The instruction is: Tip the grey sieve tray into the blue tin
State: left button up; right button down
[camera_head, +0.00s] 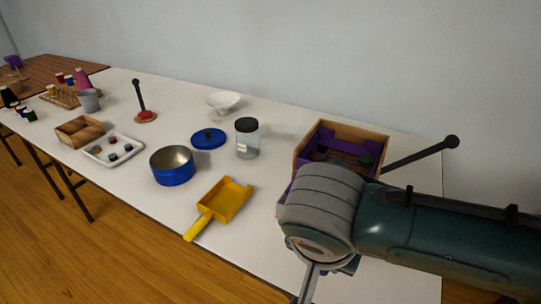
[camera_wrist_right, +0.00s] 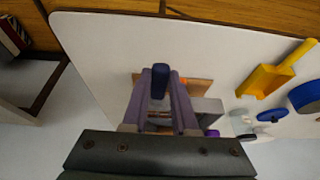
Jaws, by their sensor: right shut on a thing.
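The blue tin (camera_head: 172,170) stands open and upright on the white table, left of the middle in the head view. Its inside looks empty from here. My right gripper (camera_wrist_right: 160,97) is shut on a dark blue, handle-like piece (camera_wrist_right: 159,78), seen between its fingers in the right wrist view. Whether this belongs to the grey sieve tray, I cannot tell. In the head view my right arm hides most of that gripper, at the right and well apart from the tin. A grey edge (camera_head: 310,284) shows below my arm; I cannot tell what it is. My left gripper is out of view.
A yellow scoop (camera_head: 225,202) lies between tin and right arm. Behind are a blue lid (camera_head: 208,138), a jar (camera_head: 247,143) and a white bowl (camera_head: 223,101). A wooden crate (camera_head: 374,140) stands behind my arm. A white tray (camera_head: 94,153) is left of the tin.

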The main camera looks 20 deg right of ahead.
jog(key=s+a+p, duration=0.2)
jog(key=s+a, duration=0.3)
jog(key=a, duration=0.1)
jog(key=shift+s+a+p, duration=0.3)
jog(key=shift+s, duration=0.05)
dwell(0.6)
jog(key=shift+f, duration=0.1)
